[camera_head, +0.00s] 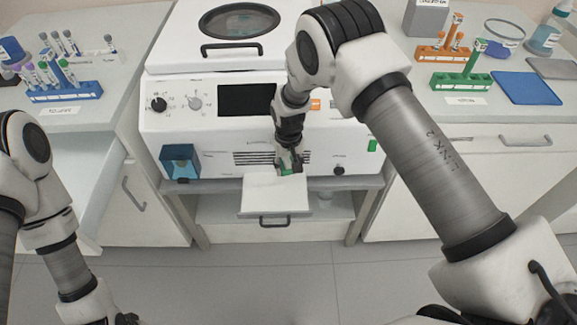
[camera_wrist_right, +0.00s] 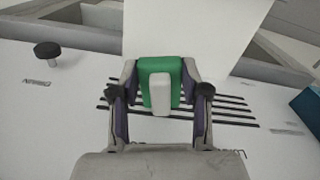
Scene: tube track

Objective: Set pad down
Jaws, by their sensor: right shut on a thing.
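My right gripper (camera_head: 289,166) is low in front of the white machine's front panel. In the right wrist view its two fingers (camera_wrist_right: 160,97) are shut on a green block (camera_wrist_right: 177,72) with a pale centre. A flat white panel (camera_head: 275,197), which I take to be the pad, lies beside the green piece. It also shows in the right wrist view (camera_wrist_right: 190,30) extending away from the block. I cannot tell whether the panel rests on anything. Only part of my left gripper (camera_head: 126,319) shows at the bottom edge, and its fingers are unclear.
The white machine (camera_head: 225,135) has knobs, a dark screen, vents and a blue box (camera_head: 180,162) at its left. A lower drawer (camera_head: 235,207) is behind the panel. Tube racks stand on the left (camera_head: 65,92) and right (camera_head: 462,80) counters. A blue mat (camera_head: 526,88) lies on the right.

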